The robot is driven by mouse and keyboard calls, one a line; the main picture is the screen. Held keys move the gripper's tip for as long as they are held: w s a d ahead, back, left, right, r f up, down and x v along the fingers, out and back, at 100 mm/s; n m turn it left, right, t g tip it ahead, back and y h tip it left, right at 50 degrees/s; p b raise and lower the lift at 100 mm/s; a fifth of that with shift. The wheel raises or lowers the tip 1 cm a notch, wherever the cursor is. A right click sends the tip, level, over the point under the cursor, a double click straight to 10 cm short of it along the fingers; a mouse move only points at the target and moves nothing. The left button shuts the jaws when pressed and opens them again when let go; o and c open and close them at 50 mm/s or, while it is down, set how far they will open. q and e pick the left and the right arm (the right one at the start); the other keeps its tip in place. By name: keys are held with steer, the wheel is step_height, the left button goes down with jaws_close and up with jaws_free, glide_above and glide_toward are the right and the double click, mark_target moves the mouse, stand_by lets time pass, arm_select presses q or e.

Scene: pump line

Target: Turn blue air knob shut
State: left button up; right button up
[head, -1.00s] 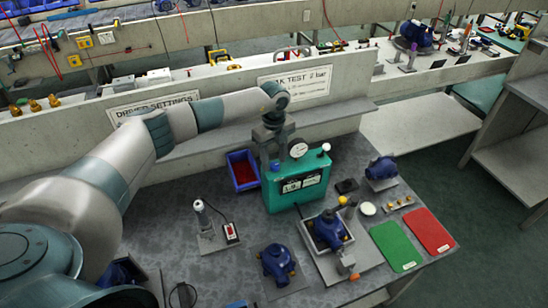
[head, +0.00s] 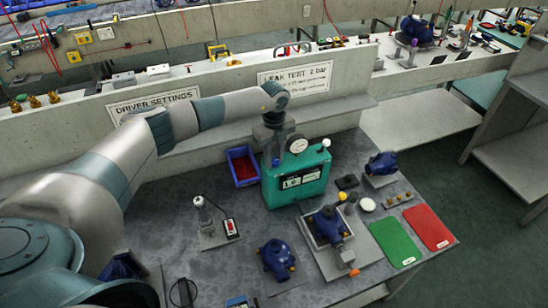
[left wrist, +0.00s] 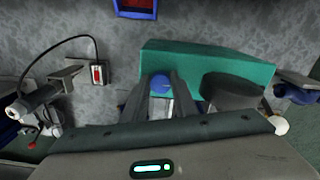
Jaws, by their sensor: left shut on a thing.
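The teal leak-test box (head: 297,187) stands on the grey bench, with a round gauge (head: 298,145), a white-topped knob (head: 326,143) and a display on its front. My left gripper (head: 273,150) points down at the left part of the box top. In the left wrist view its two fingers (left wrist: 161,95) are shut around the blue air knob (left wrist: 160,83), one on each side. In the head view only a bit of blue shows below the gripper. The teal box (left wrist: 220,66) lies just beyond the fingers there. My right gripper is not in view.
A blue bin with a red inside (head: 242,166) stands left of the box. A driver on a stand (head: 203,217) and blue pumps (head: 275,259) are in front. A green mat (head: 395,243) and a red mat (head: 427,228) lie at right. A low wall rises behind.

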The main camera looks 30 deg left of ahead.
arm_select(q)
steer(key=shift+w+f+m+b, duration=0.1)
steer(key=shift+f+m+b, duration=0.05)
steer(key=shift+m+b, duration=0.85)
steer(key=m+b, duration=1.1)
steer(key=b, duration=0.1)
steer(key=shift+d, duration=0.15)
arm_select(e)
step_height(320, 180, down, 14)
arm_select(q)
steer(key=m+b, duration=0.1)
steer(key=m, duration=0.1)
steer(key=m+b, duration=0.2)
steer(key=shift+d+r+m, duration=0.1)
steer(key=shift+r+m, duration=0.1)
steer(key=shift+m, duration=0.1)
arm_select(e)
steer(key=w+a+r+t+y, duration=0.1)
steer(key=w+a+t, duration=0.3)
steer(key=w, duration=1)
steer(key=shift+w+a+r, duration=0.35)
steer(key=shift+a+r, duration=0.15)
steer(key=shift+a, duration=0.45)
arm_select(q)
steer(key=shift+r, duration=0.1)
steer(key=o, duration=1)
steer(key=shift+o, duration=0.2)
